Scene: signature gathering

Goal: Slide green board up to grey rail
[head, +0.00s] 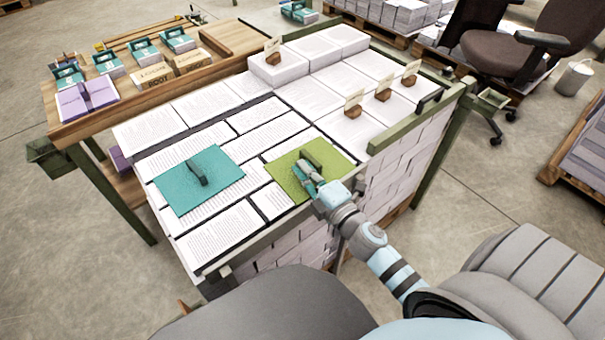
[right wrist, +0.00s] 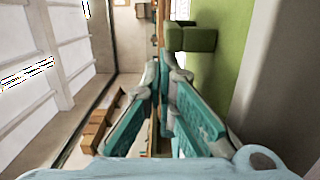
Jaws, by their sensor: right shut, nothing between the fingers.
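The green board (head: 283,178) lies flat on the paper stacks at the front right of the table, with a dark green handle (head: 313,154) standing on it. My right gripper (head: 304,168) is shut and empty, low over the board beside the handle; I cannot tell whether it touches. In the right wrist view the board (right wrist: 230,50) and its handle (right wrist: 190,39) lie just beyond and right of the shut fingers (right wrist: 163,80). A grey-green rail (head: 262,241) runs along the table's front edge, and another (head: 412,124) along the right edge. My left gripper is out of view.
A teal board (head: 215,183) with a dark handle lies left of the green one. Paper stacks with wooden card holders (head: 383,91) stand behind. A wooden side table (head: 135,85) holds boxes at the left.

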